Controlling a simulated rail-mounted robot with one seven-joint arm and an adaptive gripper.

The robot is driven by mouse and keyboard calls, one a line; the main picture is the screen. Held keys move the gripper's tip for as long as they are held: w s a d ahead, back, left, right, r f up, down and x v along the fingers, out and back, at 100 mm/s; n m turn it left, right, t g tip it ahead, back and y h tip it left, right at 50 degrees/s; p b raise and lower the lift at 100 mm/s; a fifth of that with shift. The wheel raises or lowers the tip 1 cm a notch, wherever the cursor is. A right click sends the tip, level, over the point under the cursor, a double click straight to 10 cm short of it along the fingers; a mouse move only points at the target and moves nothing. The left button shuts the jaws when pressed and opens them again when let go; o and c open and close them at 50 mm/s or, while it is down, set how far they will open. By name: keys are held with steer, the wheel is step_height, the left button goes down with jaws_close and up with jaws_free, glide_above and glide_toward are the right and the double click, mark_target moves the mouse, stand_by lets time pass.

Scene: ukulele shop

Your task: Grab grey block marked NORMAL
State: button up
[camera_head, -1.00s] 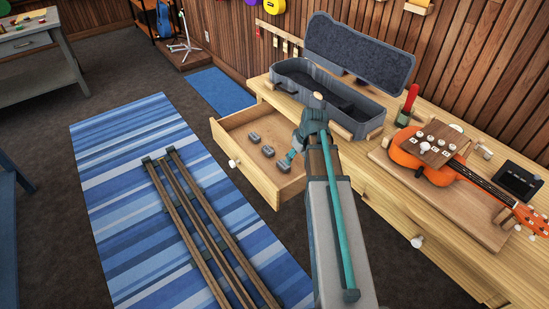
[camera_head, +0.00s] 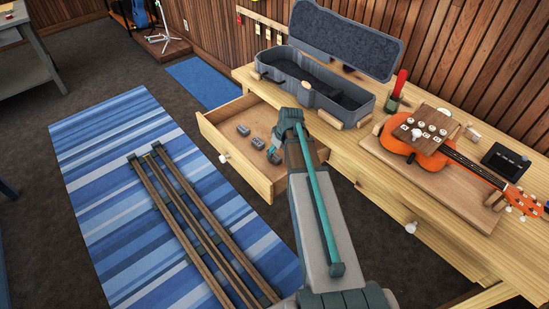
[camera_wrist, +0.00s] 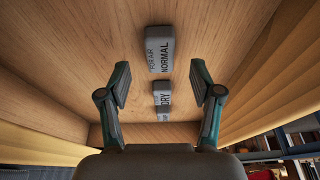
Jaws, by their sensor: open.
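The grey block marked NORMAL (camera_wrist: 160,50) lies on the drawer floor in the wrist view, ahead of and between my fingertips. A grey block marked DRY (camera_wrist: 162,94) lies nearer in that view, with another grey block (camera_wrist: 163,115) partly showing beside it. My gripper (camera_wrist: 160,84) is open and empty, its fingers on either side of the DRY block in the picture. In the head view my gripper (camera_head: 273,155) is over the right part of the open drawer. Two grey blocks (camera_head: 243,130) (camera_head: 258,143) show there to its left; the arm hides the rest.
The open drawer (camera_head: 232,165) has raised wooden walls close around my gripper. Above it, the bench holds an open ukulele case (camera_head: 345,100), a red-handled tool (camera_head: 398,85) and an orange ukulele (camera_head: 410,145). The striped rug (camera_head: 110,150) lies in front.

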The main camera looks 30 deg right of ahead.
mark_target(275, 156)
steer(key=shift+p+x, duration=0.35)
steer(key=shift+x, duration=1.7)
steer(key=c, duration=1.2)
